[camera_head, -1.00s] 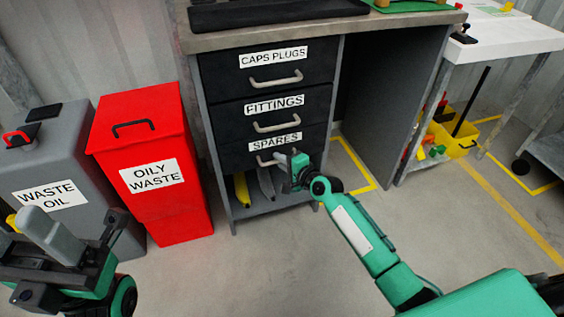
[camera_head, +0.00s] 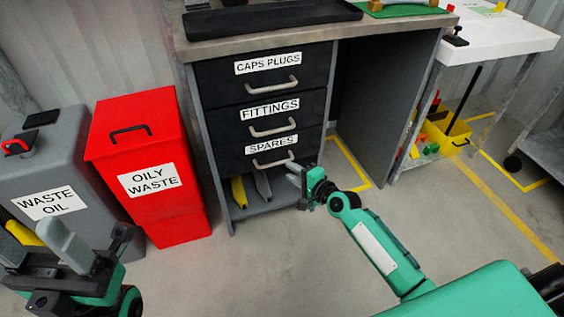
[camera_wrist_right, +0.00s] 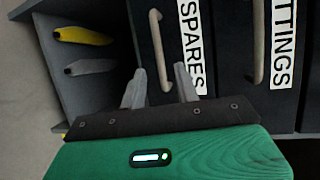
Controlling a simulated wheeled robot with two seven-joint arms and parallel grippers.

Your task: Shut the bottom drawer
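The bottom drawer (camera_head: 300,152), labelled SPARES, is in the grey cabinet under the bench. Its front looks about level with the drawers above; a small gap cannot be ruled out. Its bar handle (camera_head: 273,162) also shows in the right wrist view (camera_wrist_right: 157,50). My right gripper (camera_head: 294,176) is just right of and below that handle, apart from it. In the right wrist view its two fingers (camera_wrist_right: 160,88) are spread and empty, pointing towards the drawer front. My left gripper (camera_head: 38,245) is at the lower left, fingers apart, away from the cabinet.
The FITTINGS drawer (camera_head: 310,108) and CAPS PLUGS drawer (camera_head: 315,65) above look shut. An open shelf (camera_head: 265,205) below holds a yellow and a grey item. A red oily-waste bin (camera_head: 150,205) and grey waste-oil container (camera_head: 60,165) stand left. Floor in front is clear.

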